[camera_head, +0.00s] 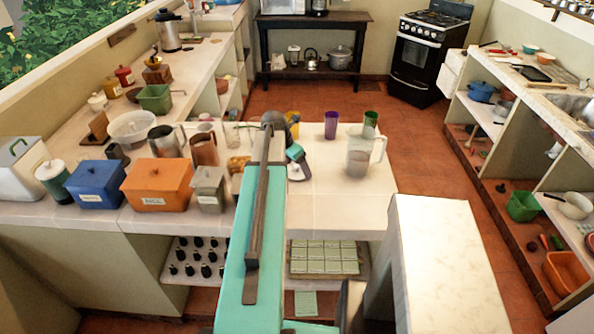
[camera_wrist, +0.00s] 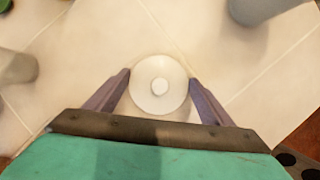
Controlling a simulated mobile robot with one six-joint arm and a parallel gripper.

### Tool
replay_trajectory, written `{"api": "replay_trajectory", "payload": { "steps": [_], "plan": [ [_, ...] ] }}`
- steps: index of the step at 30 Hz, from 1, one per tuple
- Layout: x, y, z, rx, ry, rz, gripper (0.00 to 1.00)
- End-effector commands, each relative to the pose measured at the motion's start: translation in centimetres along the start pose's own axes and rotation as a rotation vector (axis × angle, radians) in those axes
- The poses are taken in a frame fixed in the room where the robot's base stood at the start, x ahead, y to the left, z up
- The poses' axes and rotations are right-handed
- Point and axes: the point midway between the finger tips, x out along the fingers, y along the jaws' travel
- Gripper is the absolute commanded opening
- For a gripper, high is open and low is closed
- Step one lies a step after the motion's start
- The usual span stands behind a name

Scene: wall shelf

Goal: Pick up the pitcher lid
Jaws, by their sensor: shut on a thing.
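The pitcher lid (camera_wrist: 143,98) is a round white disc with a small raised knob at its centre, seen from above in the wrist view. My gripper (camera_wrist: 160,78) has one dark finger on each side of the lid, and the fingers are shut on its rim. Whether the lid touches the counter is hard to tell. In the head view my gripper (camera_head: 298,162) is over the counter, and the lid does not show clearly there. A clear pitcher (camera_head: 358,160) with a handle stands upright on the counter to its right.
The tiled counter (camera_head: 335,208) is bare in front of the pitcher. A purple cup (camera_head: 331,124) and a green cup (camera_head: 370,124) stand behind. Left of my arm are an orange box (camera_head: 157,186), a blue box (camera_head: 95,184), a grey canister (camera_head: 209,190) and metal jugs.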

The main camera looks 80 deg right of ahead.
Motion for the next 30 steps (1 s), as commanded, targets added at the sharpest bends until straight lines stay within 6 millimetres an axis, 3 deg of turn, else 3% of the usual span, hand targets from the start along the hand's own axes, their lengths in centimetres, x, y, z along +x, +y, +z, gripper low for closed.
{"api": "replay_trajectory", "payload": {
  "steps": [14,28,30],
  "plan": [
    [-0.4,0.0,0.2,0.001,-0.001,0.001,0.54],
    [-3.2,0.1,1.5,0.001,-0.002,0.001,0.54],
    [-3.5,-0.7,0.8,0.000,-0.001,0.000,0.54]
  ]
}}
